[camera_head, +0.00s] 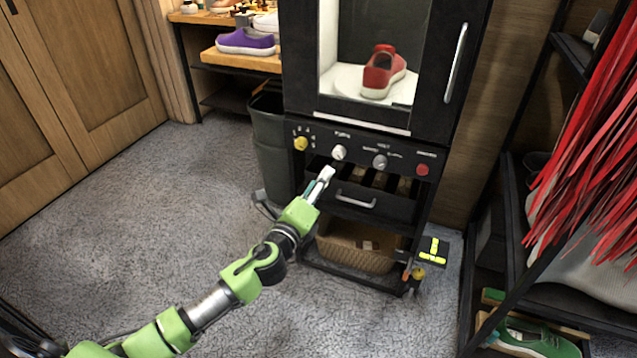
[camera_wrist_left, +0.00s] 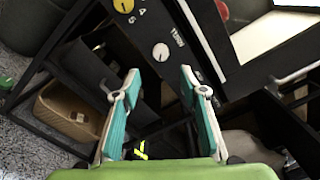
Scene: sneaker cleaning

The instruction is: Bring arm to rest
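My left gripper (camera_head: 322,180) reaches in from the lower left in the head view, in front of the cleaning machine's control panel. In the left wrist view its two teal fingers (camera_wrist_left: 158,95) are spread apart with nothing between them. A white knob (camera_wrist_left: 160,52) on the panel lies beyond the fingertips; it also shows in the head view (camera_head: 339,153), above the gripper. The black machine (camera_head: 300,80) stands upright, with a red sneaker (camera_head: 383,72) on a white turntable behind its window. My right gripper does not show.
A dark bin (camera_head: 268,135) stands left of the machine. A woven basket (camera_head: 352,252) sits on its lower shelf. Racks with a green shoe (camera_head: 530,342) and hanging red strips (camera_head: 590,140) are at the right. A purple shoe (camera_head: 245,41) is at the back. The grey carpet at left is clear.

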